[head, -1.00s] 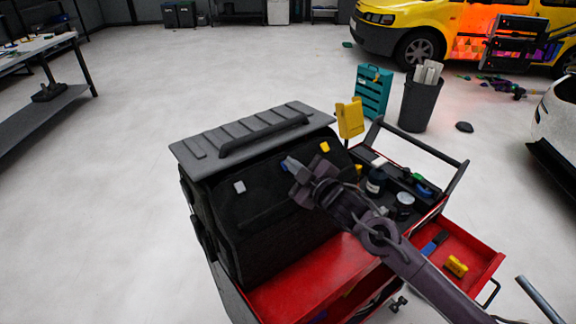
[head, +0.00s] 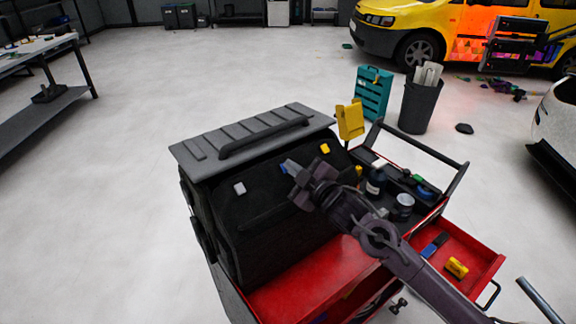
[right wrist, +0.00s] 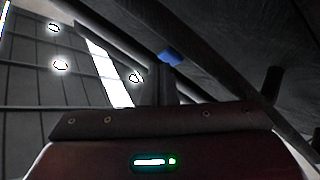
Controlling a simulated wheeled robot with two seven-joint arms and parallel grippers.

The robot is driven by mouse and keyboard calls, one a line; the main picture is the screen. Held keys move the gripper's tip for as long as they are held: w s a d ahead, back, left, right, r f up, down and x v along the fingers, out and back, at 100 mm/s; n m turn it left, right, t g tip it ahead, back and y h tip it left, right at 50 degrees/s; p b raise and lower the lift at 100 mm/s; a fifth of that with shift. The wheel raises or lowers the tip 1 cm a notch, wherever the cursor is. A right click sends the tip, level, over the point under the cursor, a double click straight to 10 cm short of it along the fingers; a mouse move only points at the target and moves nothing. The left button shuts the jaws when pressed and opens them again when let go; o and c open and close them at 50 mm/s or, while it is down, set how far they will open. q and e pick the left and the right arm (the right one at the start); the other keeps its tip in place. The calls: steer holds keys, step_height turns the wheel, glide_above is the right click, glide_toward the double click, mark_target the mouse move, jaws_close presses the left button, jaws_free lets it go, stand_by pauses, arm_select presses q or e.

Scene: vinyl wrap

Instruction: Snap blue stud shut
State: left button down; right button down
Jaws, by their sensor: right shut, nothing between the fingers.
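A black bag or case with a ribbed grey lid (head: 215,143) stands on a red tool trolley. On its dark front are a white stud (head: 239,188), a blue stud (head: 283,168) and a yellow stud (head: 325,148). My right gripper (head: 291,166) is shut and empty, with its tips right by the blue stud and partly covering it. I cannot tell whether they touch. In the right wrist view the blue stud (right wrist: 171,57) shows on the dark surface, just above the finger. Whether the stud is snapped cannot be seen. My left gripper is out of view.
The trolley's red top (head: 305,280) is bare before the case. A grey bin (head: 419,103) stands behind.

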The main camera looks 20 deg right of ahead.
steer(key=shift+s+d+r+p, duration=0.2)
steer(key=shift+s+r+p, duration=0.3)
steer(key=shift+r, duration=0.15)
steer(key=s+r+p, duration=0.1)
steer(key=r+p, duration=0.1)
steer(key=s+d+r+p, duration=0.1)
steer(key=s+r+p, duration=0.1)
steer(key=shift+d, duration=0.1)
steer(key=shift+f, duration=0.1)
stand_by(0.4)
